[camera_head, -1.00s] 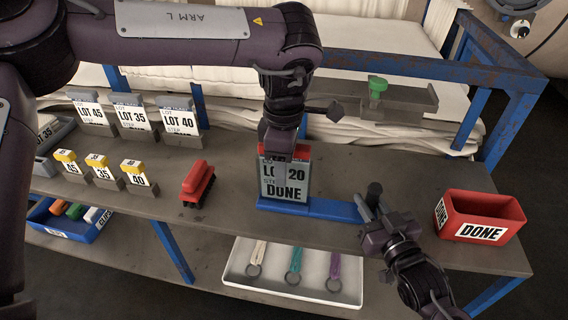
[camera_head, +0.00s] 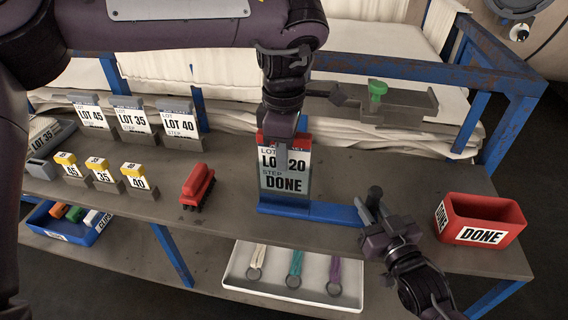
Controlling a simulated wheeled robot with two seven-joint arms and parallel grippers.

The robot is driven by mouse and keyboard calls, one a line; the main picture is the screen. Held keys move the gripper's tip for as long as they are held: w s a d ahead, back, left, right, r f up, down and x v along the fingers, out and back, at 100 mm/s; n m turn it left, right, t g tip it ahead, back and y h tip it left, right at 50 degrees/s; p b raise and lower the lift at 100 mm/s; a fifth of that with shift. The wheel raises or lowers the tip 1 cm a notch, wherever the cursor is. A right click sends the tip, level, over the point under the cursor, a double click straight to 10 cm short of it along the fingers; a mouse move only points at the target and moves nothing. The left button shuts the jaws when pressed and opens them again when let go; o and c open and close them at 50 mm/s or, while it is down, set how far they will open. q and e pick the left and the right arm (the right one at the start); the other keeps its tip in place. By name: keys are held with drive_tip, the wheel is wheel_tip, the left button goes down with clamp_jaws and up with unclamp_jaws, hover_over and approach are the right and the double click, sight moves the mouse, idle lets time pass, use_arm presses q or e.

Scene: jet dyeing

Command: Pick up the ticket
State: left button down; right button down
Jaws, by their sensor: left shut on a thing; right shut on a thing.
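The ticket (camera_head: 271,184), a card reading LOT 20 and DONE with a red top edge, stands upright at the blue stand (camera_head: 318,211) on the bench. My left gripper (camera_head: 281,145) comes down from above and is shut on the ticket's top, its dark finger covering part of the lettering. Whether the ticket's lower edge still touches the stand cannot be told. My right gripper (camera_head: 369,207) is low at the stand's right end and appears shut on that end; the contact is partly hidden by its own fingers.
A red DONE bin (camera_head: 483,218) is at the right. A red brush (camera_head: 198,187) lies left of the stand. Several lot cards (camera_head: 133,119) and yellow-topped tags (camera_head: 101,170) stand further left. A green-knobbed piece (camera_head: 377,90) is behind. A white tray (camera_head: 292,287) is below.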

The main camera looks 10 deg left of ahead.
use_arm(q)
wheel_tip(320, 180, up, 14)
drive_tip(key=shift+r, duration=0.2)
use_arm(e)
drive_tip(key=c, duration=1.1)
unclamp_jaws()
drive_tip(key=shift+s, duration=0.1)
